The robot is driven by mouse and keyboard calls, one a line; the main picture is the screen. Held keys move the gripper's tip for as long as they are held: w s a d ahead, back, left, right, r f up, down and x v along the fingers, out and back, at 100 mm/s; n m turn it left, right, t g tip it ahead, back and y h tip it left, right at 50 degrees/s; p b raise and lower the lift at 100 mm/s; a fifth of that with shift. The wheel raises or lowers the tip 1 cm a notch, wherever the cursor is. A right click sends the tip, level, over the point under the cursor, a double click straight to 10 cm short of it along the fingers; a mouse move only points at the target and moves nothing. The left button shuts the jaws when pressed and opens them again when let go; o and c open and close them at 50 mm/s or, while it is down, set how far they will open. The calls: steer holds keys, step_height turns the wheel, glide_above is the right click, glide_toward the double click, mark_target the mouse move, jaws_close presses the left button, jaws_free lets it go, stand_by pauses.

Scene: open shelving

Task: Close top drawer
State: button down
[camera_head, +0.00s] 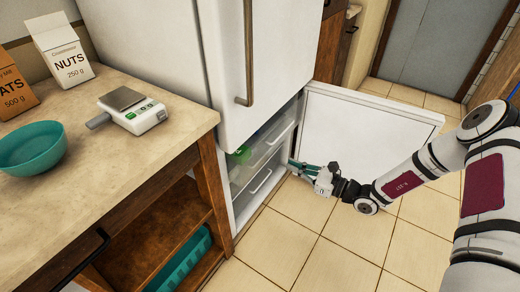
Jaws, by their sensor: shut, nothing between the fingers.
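The white fridge (225,65) has its lower door (365,118) swung open to the right. Inside the lower compartment, the top drawer (263,152) is clear-fronted with a pale handle; a green round item shows at its left. I cannot tell exactly how far it stands out. A lower drawer (260,186) with a white handle sits below it. My gripper (296,165) is shut and empty, in front of the drawers at their right side, between them and the open door. Whether its fingertips touch a drawer cannot be told.
A wooden counter (135,165) on the left holds a kitchen scale (133,110), a teal bowl (33,148) and cartons (60,50). A teal crate (180,262) sits on its low shelf. The tiled floor (290,235) before the fridge is clear.

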mark_target(251, 147)
steer(key=b+x, duration=0.3)
steer(key=x, duration=1.1)
steer(key=shift+d+r, duration=0.1)
steer(key=shift+r, duration=0.05)
steer(key=x, duration=0.3)
steer(key=shift+w+a, duration=0.2)
steer(key=shift+a, duration=0.05)
steer(key=shift+d, duration=0.15)
